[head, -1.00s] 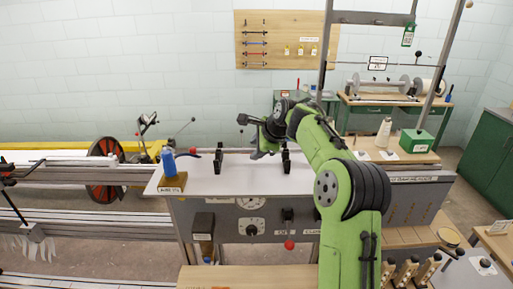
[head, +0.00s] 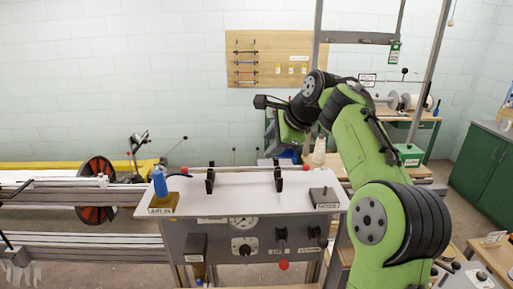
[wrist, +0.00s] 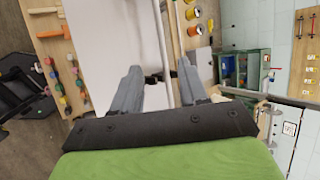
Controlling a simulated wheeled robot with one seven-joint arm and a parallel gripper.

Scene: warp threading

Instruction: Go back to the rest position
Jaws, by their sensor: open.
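My gripper (wrist: 157,82) is open in the wrist view, with its two grey fingers apart and nothing between them. In the head view my green arm is bent up, with the hand raised over the back edge of a white-topped bench (head: 232,195). The fingers are hard to make out there. Two black stands (head: 210,180) on the bench carry a thin rod with a red end.
A blue bottle (head: 159,182) on a wooden block stands at the bench's left end, and a small grey block (head: 324,196) at its right. A pegboard (head: 268,63) hangs on the wall. A metal post (head: 430,85) rises at right, behind my arm.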

